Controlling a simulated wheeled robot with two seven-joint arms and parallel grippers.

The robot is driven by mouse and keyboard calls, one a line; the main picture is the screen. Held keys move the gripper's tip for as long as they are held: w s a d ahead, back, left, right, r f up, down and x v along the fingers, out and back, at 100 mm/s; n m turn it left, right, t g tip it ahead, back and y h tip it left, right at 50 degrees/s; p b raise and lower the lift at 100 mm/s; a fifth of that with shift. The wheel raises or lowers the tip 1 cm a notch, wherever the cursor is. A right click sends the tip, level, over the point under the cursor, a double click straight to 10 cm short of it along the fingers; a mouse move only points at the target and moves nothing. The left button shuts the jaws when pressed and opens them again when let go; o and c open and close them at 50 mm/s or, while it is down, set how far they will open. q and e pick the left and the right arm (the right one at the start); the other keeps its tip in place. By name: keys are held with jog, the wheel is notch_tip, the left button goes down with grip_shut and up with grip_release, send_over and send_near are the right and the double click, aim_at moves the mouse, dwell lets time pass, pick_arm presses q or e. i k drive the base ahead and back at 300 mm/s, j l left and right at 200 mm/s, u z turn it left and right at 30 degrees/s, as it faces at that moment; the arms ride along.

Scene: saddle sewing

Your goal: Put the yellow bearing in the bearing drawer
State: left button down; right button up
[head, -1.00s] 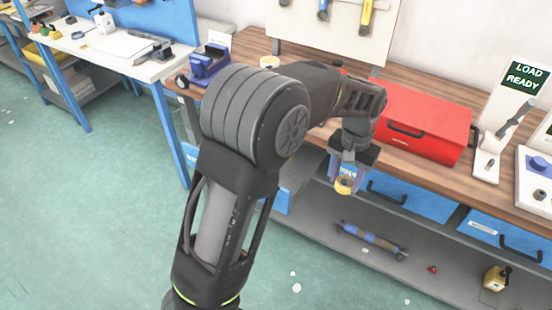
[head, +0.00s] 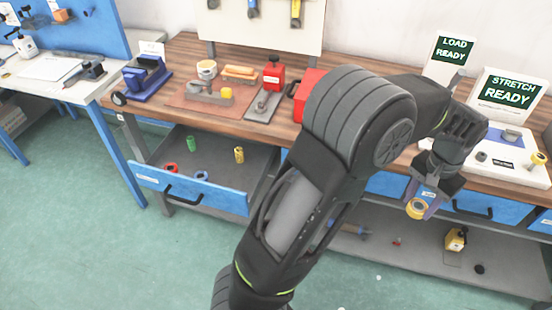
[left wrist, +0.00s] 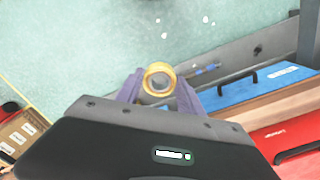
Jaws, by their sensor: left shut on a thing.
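The yellow bearing (head: 417,209), a short ring, is held in my left gripper (head: 424,201), in front of the bench's right part. In the left wrist view the yellow bearing (left wrist: 159,70) sits between the purple fingers of the left gripper (left wrist: 157,88), which are shut on it. An open blue-fronted drawer (head: 190,192) is at the bench's left end, well left of the gripper. It holds a few small red, green, yellow and blue parts. Its label is too small to read. My right gripper is not in view.
Shut blue drawers (head: 468,206) are under the worktop near the gripper. A lower shelf (head: 430,262) holds a yellow item (head: 456,239). My left arm hides part of a red box (head: 309,88). Tools and a blue clamp (head: 147,78) stand on the worktop.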

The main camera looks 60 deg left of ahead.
aim_at(204, 163)
jog(key=k+j, duration=0.15)
jog(key=j, duration=0.2)
jog(key=k+j, duration=0.1)
jog(key=j, duration=0.25)
jog(key=k+j, duration=0.15)
jog(key=j, duration=0.2)
jog(key=k+j, duration=0.15)
jog(key=j, duration=0.2)
jog(key=k+j, duration=0.1)
jog(key=j, duration=0.95)
